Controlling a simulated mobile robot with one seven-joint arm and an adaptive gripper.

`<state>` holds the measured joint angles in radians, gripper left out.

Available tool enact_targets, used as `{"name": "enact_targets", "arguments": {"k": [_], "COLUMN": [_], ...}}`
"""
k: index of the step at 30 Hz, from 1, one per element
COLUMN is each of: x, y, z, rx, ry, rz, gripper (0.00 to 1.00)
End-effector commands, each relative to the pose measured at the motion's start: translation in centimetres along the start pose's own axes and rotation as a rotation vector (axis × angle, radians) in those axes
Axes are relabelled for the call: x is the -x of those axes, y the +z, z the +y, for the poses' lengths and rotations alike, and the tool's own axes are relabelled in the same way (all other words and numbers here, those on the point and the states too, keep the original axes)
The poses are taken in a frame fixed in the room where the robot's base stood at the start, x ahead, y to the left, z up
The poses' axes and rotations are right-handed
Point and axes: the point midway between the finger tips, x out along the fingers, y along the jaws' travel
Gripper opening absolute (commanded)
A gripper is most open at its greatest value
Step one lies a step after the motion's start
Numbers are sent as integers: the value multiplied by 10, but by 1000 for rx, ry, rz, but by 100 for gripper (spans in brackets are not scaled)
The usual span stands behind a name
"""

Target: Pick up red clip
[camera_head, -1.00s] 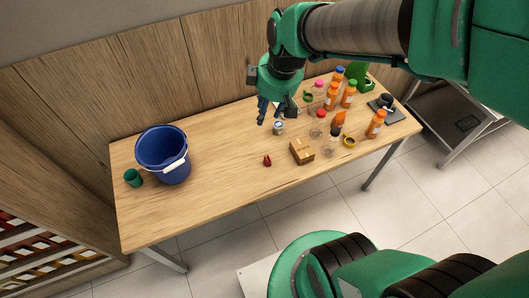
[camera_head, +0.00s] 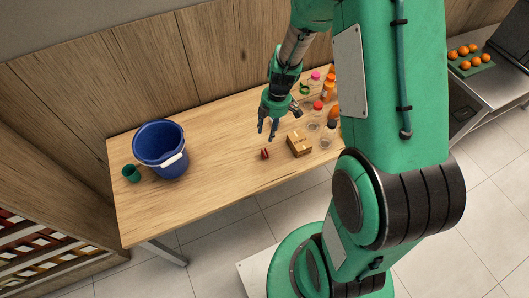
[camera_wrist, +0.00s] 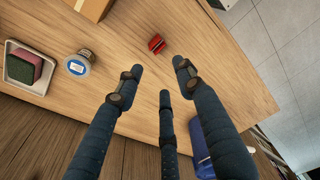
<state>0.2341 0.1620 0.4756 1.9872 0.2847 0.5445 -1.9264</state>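The red clip (camera_head: 265,154) is a small red piece lying on the wooden table (camera_head: 210,195), just left of the cardboard box. In the wrist view the red clip (camera_wrist: 157,43) lies ahead of the fingertips, between their lines and apart from them. My gripper (camera_head: 267,128) hangs above the table, behind the clip in the head view. In the wrist view my gripper (camera_wrist: 160,85) has its three dark fingers spread, with nothing between them.
A cardboard box (camera_head: 299,144) stands right of the clip. A blue bucket (camera_head: 158,143) and a green cup (camera_head: 131,173) stand at the left. In the wrist view, a small jar (camera_wrist: 79,63) and a tray with a sponge (camera_wrist: 42,78) lie left. Bottles (camera_head: 328,90) stand behind the box.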

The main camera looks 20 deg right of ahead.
Motion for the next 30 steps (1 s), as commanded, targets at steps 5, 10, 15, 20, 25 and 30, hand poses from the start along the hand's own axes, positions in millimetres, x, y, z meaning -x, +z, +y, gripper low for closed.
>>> {"name": "enact_targets", "arguments": {"k": [5, 10, 15, 20, 25, 30], "x": [-17, -19, -18, -24, -42, -68], "y": [6, 7, 7, 6, 7, 7], "z": [0, 0, 0, 0, -1, -1], "rx": [43, 48, 48, 47, 47, 46], "ry": [-13, -14, -14, -14, -17, -16], "rz": [4, 4, 4, 4, 4, 4], "gripper": [38, 38, 38, 38, 38, 38]}}
